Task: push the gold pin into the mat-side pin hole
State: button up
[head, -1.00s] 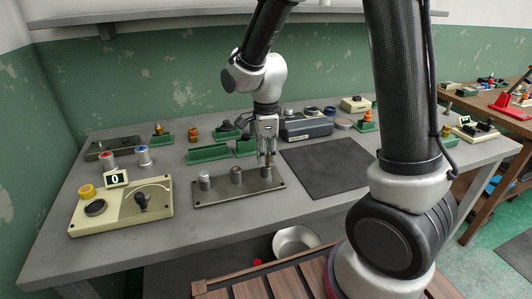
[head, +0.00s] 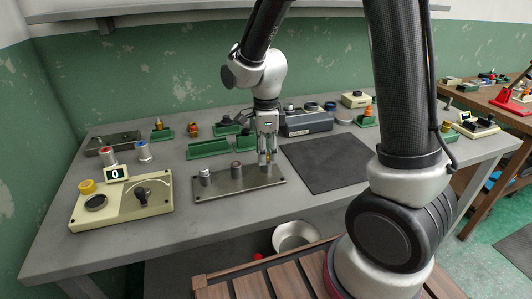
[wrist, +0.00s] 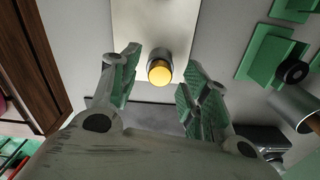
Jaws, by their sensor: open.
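The gold pin (wrist: 159,72) shows in the wrist view as a round gold end with a grey cylindrical part behind it. It stands at the end of the metal plate (head: 240,194) nearest the dark mat (head: 325,164). My gripper (head: 267,161) is over this mat-side end. Its fingers are open, one to each side of the pin, with gaps visible in the wrist view (wrist: 155,85). The mat-side hole is hidden, and I cannot tell how deep the pin sits. A silver pin (head: 205,177) and a darker pin (head: 237,170) stand farther left on the plate.
A cream control box (head: 122,203) with a knob and a zero display stands to the left. Green holders (head: 208,149) and a dark grey device (head: 306,124) are behind the plate. The mat is clear. A metal bowl (head: 297,235) is below the table edge.

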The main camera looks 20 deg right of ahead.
notch_tip(320, 180, up, 11)
jog(key=shift+r, duration=0.15)
jog(key=c, duration=0.3)
jog(key=shift+f+n, duration=0.4)
jog(key=c, duration=0.3)
notch_tip(320, 180, down, 2)
jog(key=shift+f+n, duration=0.1)
jog(key=shift+n, duration=1)
grip_shut()
jog(key=shift+f+n, duration=0.3)
jog(key=shift+f, duration=3.05)
